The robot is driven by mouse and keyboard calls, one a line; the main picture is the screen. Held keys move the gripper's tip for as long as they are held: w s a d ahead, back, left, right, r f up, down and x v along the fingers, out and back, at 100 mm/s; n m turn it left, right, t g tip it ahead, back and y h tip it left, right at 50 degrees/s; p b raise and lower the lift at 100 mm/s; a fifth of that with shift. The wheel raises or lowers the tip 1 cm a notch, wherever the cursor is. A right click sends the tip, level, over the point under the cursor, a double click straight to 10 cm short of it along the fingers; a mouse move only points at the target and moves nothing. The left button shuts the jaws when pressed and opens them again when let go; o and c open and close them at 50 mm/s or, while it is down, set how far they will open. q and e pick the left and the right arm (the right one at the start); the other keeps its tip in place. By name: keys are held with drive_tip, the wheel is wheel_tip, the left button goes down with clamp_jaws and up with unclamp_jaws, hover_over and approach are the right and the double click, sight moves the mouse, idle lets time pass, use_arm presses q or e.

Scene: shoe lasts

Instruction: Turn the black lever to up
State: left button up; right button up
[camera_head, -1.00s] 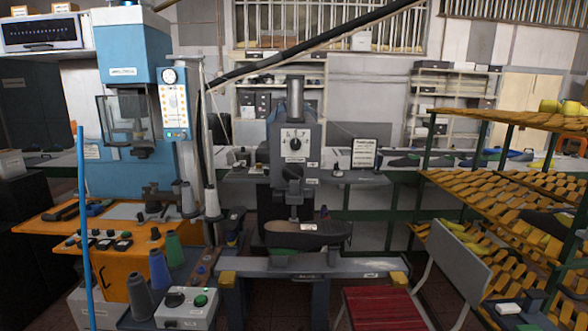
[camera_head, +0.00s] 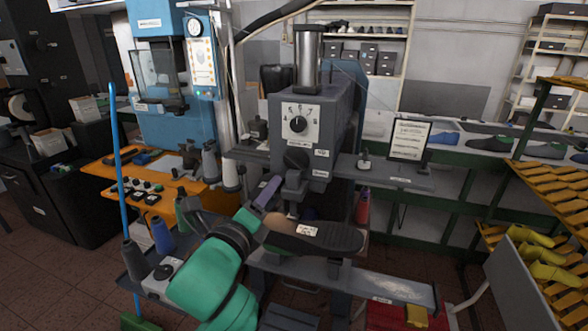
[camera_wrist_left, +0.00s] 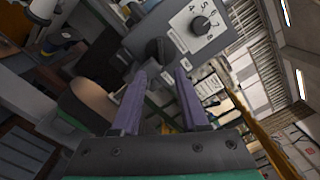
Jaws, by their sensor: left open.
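The black lever (camera_head: 296,160) is on the front of the grey machine (camera_head: 340,110), below the dial with a black knob (camera_head: 298,124). In the left wrist view the lever (camera_wrist_left: 155,50) shows as a dark rounded shape just beyond and between the fingertips, apart from them as far as I can tell. My left gripper (camera_head: 268,192) is to the lower left of the lever, its purple fingers pointing toward the machine. In the left wrist view the gripper (camera_wrist_left: 160,76) is open with nothing between its fingers. My right gripper is not in view.
A dark shoe (camera_head: 318,236) sits on the machine below the lever, close to my left arm. A grey shelf (camera_head: 390,175) with a framed sign (camera_head: 409,139) juts out right. An orange bench (camera_head: 105,175) with spools stands left, yellow-slatted racks (camera_head: 560,205) right.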

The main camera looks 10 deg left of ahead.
use_arm(q)
approach(292, 163)
drive_tip(key=a, duration=0.1)
drive_tip(key=w, duration=0.3)
drive_tip(key=w+d, duration=0.1)
drive_tip(key=w, duration=0.4)
drive_tip(key=shift+w+d+b, duration=0.3)
drive_tip(key=shift+d+b, duration=0.05)
drive_tip(key=shift+w+a, duration=0.15)
drive_tip(key=shift+a, duration=0.1)
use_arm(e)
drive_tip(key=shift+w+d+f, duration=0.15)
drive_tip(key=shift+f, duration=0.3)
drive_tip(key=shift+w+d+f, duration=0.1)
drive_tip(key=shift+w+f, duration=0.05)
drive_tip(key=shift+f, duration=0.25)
use_arm(q)
drive_tip(key=shift+d, duration=0.2)
drive_tip(key=c, duration=0.6)
clamp_jaws()
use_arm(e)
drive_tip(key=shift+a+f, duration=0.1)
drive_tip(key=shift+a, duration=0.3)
